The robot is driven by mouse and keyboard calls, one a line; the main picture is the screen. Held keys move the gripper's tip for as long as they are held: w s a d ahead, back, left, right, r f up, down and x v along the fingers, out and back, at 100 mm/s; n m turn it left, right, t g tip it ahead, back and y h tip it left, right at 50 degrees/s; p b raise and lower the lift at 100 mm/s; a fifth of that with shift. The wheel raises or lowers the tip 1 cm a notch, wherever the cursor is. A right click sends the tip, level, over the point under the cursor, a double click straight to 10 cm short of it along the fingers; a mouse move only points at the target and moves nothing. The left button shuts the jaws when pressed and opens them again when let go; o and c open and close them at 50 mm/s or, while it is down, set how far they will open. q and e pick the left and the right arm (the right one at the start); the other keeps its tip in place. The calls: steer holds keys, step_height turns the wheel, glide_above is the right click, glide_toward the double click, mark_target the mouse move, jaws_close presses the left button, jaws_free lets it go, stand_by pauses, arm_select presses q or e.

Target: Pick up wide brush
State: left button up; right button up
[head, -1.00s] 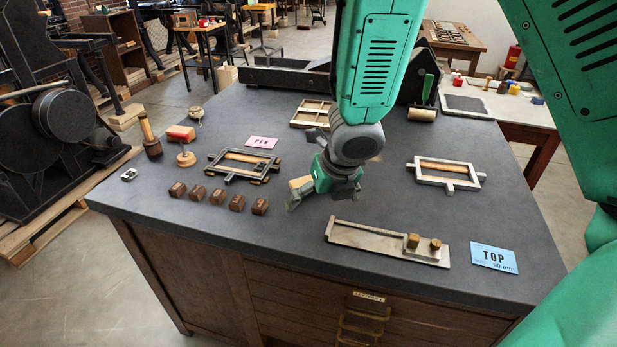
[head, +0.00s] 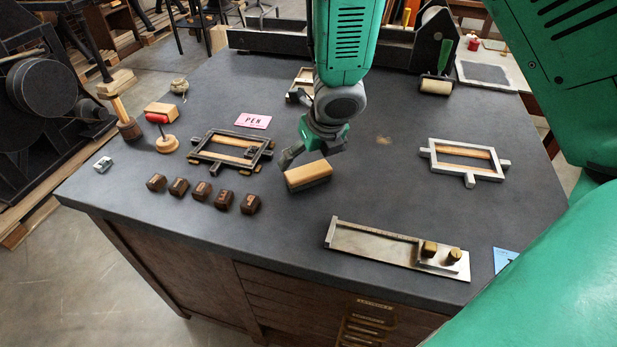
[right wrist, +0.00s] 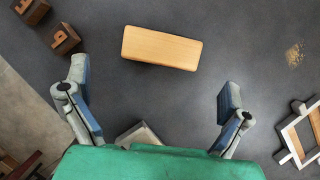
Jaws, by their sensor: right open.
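The wide brush (head: 308,177), a pale wooden block with dark bristles beneath, stands on the dark bench top, wood side up. In the right wrist view the brush (right wrist: 161,48) lies ahead of the fingertips, between their lines and apart from both. My right gripper (head: 312,155) is just behind and above the brush in the head view, and part of its fingers is hidden. In the right wrist view my right gripper (right wrist: 153,84) is open and empty, its fingers spread wider than the brush is long. My left gripper is not in view.
Several dark type blocks (head: 203,191) and a dark frame (head: 230,152) are left of the brush. A metal composing stick (head: 375,245) lies in front to the right, a pale frame (head: 464,161) farther right. The bench top between the brush and the pale frame is mostly clear.

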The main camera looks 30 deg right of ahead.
mark_target(308, 170)
steer(key=x, duration=0.3)
steer(key=shift+w+a, duration=0.2)
steer(key=f, duration=0.1)
steer(key=d+f, duration=0.1)
steer(key=f, duration=0.1)
steer(key=w+f, duration=0.1)
steer(key=shift+d+f, duration=0.15)
steer(key=shift+d, duration=0.15)
steer(key=shift+w+f, duration=0.2)
steer(key=shift+f, duration=0.15)
steer(key=shift+a, duration=0.4)
steer(key=shift+a+r, duration=0.1)
steer(key=c, duration=1)
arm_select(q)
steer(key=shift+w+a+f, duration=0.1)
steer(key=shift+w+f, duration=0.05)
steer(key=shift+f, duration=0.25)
arm_select(e)
steer(key=shift+o, duration=0.2)
steer(key=shift+d, duration=0.2)
